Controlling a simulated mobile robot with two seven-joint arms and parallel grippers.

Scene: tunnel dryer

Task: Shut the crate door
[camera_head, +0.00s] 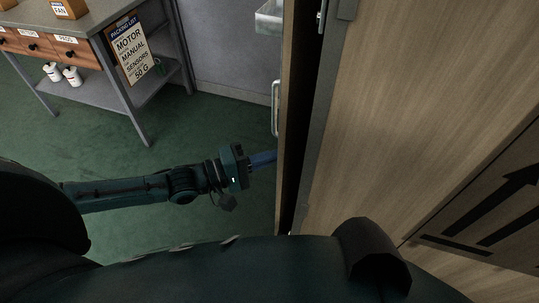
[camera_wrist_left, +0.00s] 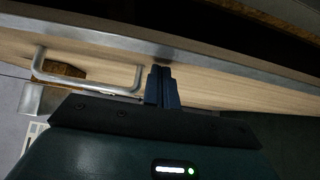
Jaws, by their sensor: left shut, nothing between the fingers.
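The wooden crate door (camera_head: 284,185) shows nearly edge-on in the head view, with a narrow dark gap between it and the metal-edged crate (camera_head: 400,110) on the right. Its metal handle (camera_head: 275,108) is on the outer face, above my gripper in the picture. The handle (camera_wrist_left: 88,88) also shows in the left wrist view, left of my fingers. My left gripper (camera_head: 264,159) is shut and empty, its blue fingertips at the door's outer face. Whether they touch it I cannot tell. The fingertips (camera_wrist_left: 162,85) also show in the wrist view. My right gripper is out of view.
A grey workbench (camera_head: 105,17) with wooden drawers, a packing list sign (camera_head: 133,48) and white bottles on its lower shelf stands at the upper left. The green floor (camera_head: 110,140) between bench and door is clear apart from my arm. A black arrow mark (camera_head: 500,205) is on the crate.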

